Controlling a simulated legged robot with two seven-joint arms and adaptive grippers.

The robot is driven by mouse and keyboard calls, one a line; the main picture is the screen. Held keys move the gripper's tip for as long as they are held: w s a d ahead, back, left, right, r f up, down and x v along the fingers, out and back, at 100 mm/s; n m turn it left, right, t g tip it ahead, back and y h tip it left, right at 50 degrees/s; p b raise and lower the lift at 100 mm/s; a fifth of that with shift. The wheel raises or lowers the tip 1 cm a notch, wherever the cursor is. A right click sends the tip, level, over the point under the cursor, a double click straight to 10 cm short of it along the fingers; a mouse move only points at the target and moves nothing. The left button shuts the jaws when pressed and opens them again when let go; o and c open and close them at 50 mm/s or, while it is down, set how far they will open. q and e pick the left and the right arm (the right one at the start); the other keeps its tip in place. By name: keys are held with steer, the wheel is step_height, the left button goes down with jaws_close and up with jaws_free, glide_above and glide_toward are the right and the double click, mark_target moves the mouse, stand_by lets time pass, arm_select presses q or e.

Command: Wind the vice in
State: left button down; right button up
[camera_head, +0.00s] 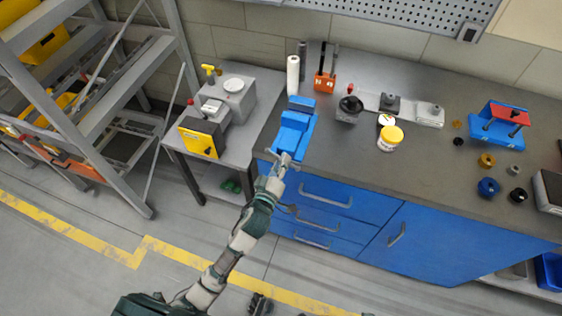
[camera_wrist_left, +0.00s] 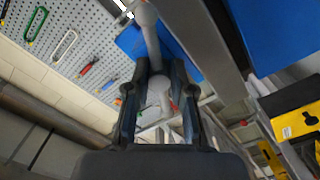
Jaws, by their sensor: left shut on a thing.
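The blue vice (camera_head: 295,125) stands at the left front edge of the workbench. My left gripper (camera_head: 282,163) is at the front of the vice, shut on its grey handle. In the left wrist view the handle (camera_wrist_left: 148,25) is a grey bar with rounded ends, and it runs down between the two dark fingers of the gripper (camera_wrist_left: 157,108). The blue underside of the vice (camera_wrist_left: 180,52) shows behind it. How far apart the vice jaws are is too small to tell.
The workbench (camera_head: 440,160) carries a white-and-yellow jar (camera_head: 390,138), a black-topped pot (camera_head: 349,108) and a blue-and-red fixture (camera_head: 498,125). A grey side table with a yellow-fronted machine (camera_head: 200,140) stands left of the vice. Blue drawers (camera_head: 325,195) lie below. Metal shelving stands far left.

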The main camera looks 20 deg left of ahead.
arm_select(q)
steer(key=shift+a, duration=0.1)
stand_by(0.4)
steer(key=shift+a, duration=0.1)
steer(key=shift+s+f, duration=0.1)
steer(key=shift+f, duration=0.1)
arm_select(e)
steer(key=shift+f, duration=0.25)
steer(key=shift+f, duration=0.1)
